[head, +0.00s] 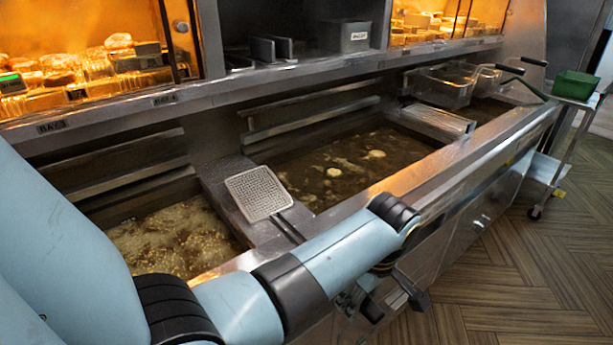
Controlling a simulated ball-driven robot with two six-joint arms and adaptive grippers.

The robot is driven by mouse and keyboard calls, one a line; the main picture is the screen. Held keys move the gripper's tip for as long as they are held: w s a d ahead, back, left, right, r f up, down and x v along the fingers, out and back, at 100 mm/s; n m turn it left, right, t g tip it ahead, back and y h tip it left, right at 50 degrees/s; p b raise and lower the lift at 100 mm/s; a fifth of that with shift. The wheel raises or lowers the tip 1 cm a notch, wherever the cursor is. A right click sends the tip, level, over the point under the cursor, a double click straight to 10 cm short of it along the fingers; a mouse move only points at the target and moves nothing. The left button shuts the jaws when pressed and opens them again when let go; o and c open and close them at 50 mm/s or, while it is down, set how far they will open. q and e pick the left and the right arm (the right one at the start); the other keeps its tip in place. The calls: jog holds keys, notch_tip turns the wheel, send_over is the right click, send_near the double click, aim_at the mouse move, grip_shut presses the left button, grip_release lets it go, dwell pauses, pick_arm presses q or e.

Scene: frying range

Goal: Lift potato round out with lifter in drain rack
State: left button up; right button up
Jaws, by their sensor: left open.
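Two pale potato rounds show in the dark oil of the middle vat, one (376,154) towards the right and one (333,172) nearer. The lifter (258,192), a square perforated metal head, lies flat on the divider left of that vat. Its dark handle points to the front edge, partly hidden behind my left arm. My left gripper (398,300) is open and empty, low in front of the fryer's front panel, apart from the lifter. A metal rack (440,120) sits on the divider right of the middle vat; I cannot tell if it is the drain rack.
The left vat (180,240) bubbles. Wire baskets (445,85) with dark handles hang over the right vat. A green bin (575,85) stands on a trolley at the far right. A heated shelf with food runs behind. The wooden floor at right is clear.

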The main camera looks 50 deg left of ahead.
dwell(0.3)
pick_arm(q)
grip_shut()
dwell(0.3)
notch_tip(320, 180, up, 4)
jog(key=shift+w+f+p, duration=0.1)
jog(key=shift+w+p, duration=0.05)
jog(key=shift+p, duration=1.05)
notch_tip(320, 180, up, 8)
